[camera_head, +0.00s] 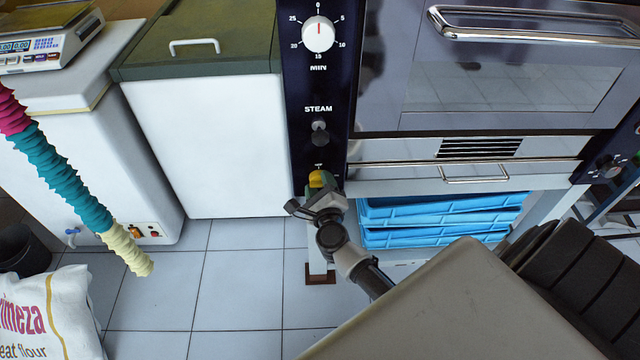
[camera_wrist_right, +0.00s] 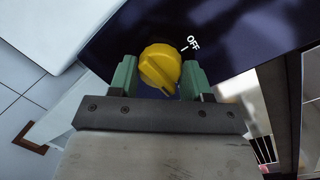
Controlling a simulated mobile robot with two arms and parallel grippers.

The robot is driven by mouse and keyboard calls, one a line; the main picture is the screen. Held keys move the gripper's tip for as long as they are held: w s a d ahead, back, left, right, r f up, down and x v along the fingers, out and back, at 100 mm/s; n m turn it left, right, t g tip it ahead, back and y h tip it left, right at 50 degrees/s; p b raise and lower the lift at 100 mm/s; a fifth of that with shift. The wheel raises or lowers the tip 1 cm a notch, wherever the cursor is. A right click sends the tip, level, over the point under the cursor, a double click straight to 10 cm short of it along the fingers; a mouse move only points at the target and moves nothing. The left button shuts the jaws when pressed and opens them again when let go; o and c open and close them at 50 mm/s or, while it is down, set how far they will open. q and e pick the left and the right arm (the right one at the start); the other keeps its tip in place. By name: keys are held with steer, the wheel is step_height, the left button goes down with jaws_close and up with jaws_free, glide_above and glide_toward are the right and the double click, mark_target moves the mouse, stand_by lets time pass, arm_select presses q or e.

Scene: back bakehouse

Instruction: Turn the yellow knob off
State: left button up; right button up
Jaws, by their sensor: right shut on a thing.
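The yellow knob (camera_head: 317,179) sits low on the dark oven control panel (camera_head: 300,110), below the STEAM label. In the right wrist view the knob (camera_wrist_right: 160,66) is between the two green fingers of my right gripper (camera_wrist_right: 158,80), which is shut on it. The white OFF mark and its tick are at the knob's upper right. A dark line on the knob's face runs toward the lower right, not at the OFF tick. In the head view my right gripper (camera_head: 320,190) covers the lower part of the knob. My left gripper is not in view.
A white timer dial (camera_head: 319,34) and a dark steam knob (camera_head: 320,131) are above on the same panel. Blue crates (camera_head: 440,218) are stacked under the oven. A white chest (camera_head: 213,140) stands to the left. A flour sack (camera_head: 45,315) lies at the lower left.

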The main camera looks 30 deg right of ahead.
steer(key=shift+r, duration=0.15)
steer(key=n+p, duration=0.4)
steer(key=p, duration=0.1)
steer(key=shift+a+r+n+g+p, duration=0.1)
steer(key=shift+r+n+g+p, duration=0.05)
steer(key=shift+n+g+p, duration=0.2)
steer(key=n+p, duration=0.3)
steer(key=shift+g, duration=0.35)
steer(key=n+p, duration=0.1)
steer(key=n, duration=0.2)
steer(key=shift+p, duration=0.35)
steer(key=n+p, duration=0.1)
steer(key=n, duration=0.2)
steer(key=shift+w+g+h+p, duration=0.1)
steer(key=shift+g+h+p, duration=0.3)
arm_select(q)
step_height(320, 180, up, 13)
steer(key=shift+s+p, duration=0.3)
steer(key=shift+p, duration=0.15)
arm_select(e)
steer(key=shift+a+f+n, duration=0.1)
steer(key=shift+f+n, duration=0.15)
steer(key=shift+n, duration=0.9)
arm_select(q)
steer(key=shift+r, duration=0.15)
